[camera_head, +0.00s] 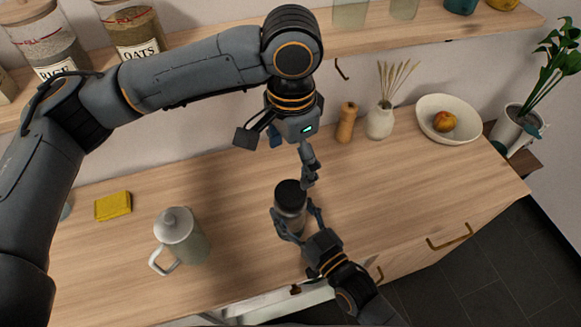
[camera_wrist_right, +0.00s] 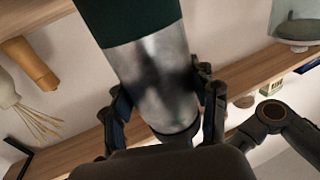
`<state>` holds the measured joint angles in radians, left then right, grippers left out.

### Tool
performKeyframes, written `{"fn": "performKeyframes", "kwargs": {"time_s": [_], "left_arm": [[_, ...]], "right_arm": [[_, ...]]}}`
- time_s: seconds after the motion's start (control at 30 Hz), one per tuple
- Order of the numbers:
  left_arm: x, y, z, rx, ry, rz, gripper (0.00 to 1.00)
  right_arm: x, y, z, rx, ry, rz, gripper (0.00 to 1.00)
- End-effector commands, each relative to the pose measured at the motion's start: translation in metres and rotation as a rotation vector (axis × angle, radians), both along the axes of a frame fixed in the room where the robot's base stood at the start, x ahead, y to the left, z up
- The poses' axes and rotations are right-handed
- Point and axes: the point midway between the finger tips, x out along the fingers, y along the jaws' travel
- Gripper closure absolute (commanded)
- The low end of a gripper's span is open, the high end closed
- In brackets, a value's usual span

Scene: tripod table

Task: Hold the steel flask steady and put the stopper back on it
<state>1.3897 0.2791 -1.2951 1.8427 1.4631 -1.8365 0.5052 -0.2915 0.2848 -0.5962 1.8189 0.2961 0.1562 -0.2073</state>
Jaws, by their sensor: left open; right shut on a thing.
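The steel flask (camera_head: 291,212) stands upright on the wooden counter. A dark, round, cap-like piece (camera_head: 290,191) is at its top; I cannot tell for certain whether this is the stopper seated on it. My right gripper (camera_head: 297,216) is shut around the flask's body from the front. In the right wrist view, which is upside down, its fingers (camera_wrist_right: 165,103) flank the shiny steel body (camera_wrist_right: 155,75), with a dark green band (camera_wrist_right: 125,18) towards the base. My left gripper (camera_head: 308,176) points down, open, just above and right of the flask's top.
A lidded pale jug (camera_head: 182,240) and a yellow sponge (camera_head: 113,206) are at the left. A wooden mill (camera_head: 346,122), a vase (camera_head: 380,122) and a bowl (camera_head: 470,115) with fruit (camera_head: 444,121) stand at the back right. A shelf (camera_head: 350,38) with jars runs above.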

Motion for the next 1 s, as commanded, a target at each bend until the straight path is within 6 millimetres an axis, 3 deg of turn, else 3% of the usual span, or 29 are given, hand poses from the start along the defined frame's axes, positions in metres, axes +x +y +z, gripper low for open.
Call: {"fn": "performKeyframes", "kwargs": {"time_s": [0.3,0.33,0.43,0.8,1.0], "left_arm": [[0.0,0.0,0.003,0.0,0.0,0.0,0.12],[0.0,0.0,0.003,0.0,0.0,0.0,0.12],[0.0,0.0,0.002,0.0,0.0,0.0,0.12],[0.0,0.0,0.002,0.001,0.001,0.0,0.12],[0.0,0.0,0.002,0.001,0.001,0.0,0.12]], "right_arm": [[0.0,0.0,-0.001,0.0,0.002,0.0,1.0],[0.0,0.0,-0.001,0.0,0.002,0.0,0.35],[0.0,0.0,-0.001,0.0,0.002,0.0,0.15],[-0.002,-0.001,-0.001,-0.001,0.001,0.0,0.15],[-0.023,-0.016,-0.002,-0.003,0.004,0.001,0.15]]}}
